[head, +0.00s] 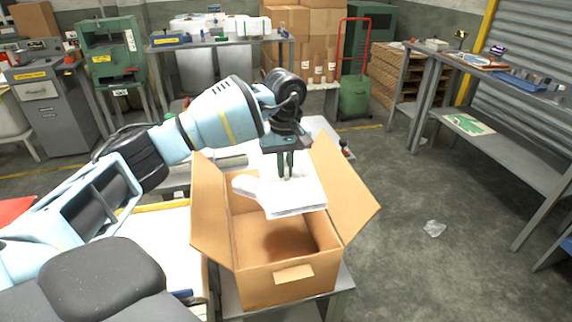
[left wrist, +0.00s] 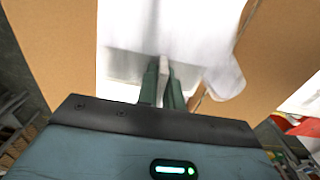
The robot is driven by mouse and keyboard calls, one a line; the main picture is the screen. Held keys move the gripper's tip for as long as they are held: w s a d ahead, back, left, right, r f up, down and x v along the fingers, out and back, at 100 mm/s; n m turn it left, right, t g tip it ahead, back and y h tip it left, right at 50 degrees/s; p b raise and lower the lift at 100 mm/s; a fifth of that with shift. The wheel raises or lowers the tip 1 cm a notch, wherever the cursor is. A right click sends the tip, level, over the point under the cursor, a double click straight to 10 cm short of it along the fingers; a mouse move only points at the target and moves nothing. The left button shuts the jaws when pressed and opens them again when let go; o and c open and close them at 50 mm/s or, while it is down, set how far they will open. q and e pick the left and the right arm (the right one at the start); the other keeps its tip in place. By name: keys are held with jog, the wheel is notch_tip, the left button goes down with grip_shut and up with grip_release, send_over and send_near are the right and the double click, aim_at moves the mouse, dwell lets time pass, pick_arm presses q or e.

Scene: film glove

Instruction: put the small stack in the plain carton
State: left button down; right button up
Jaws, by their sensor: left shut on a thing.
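My left gripper (head: 286,174) is shut on a small stack (head: 296,199) of thin white sheets with a rounded lobe at its left. In the head view it holds the stack at the mouth of the plain carton (head: 285,290), over the far part of the opening. The carton is brown with its flaps spread, and its visible floor is bare with a shadow on it. In the left wrist view the fingers (left wrist: 163,85) grip the blurred white stack (left wrist: 180,25), with brown carton flaps on both sides. My right gripper is not in view.
The carton stands on a grey table (head: 340,300). A yellow-edged white surface (head: 165,235) lies left of it under my arm. A grey workbench (head: 500,110) stands at the right. A crumpled clear bag (head: 434,228) lies on the open floor.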

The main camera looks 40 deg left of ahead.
aim_at(285, 182)
pick_arm(q)
jog(key=shift+f, duration=0.6)
jog(key=shift+w+f+b, duration=0.1)
jog(key=shift+f+b, duration=0.6)
jog(key=shift+f, duration=1.25)
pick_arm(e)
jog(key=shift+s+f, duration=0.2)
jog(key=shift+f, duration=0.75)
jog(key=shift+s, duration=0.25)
pick_arm(q)
jog(key=shift+f, duration=0.1)
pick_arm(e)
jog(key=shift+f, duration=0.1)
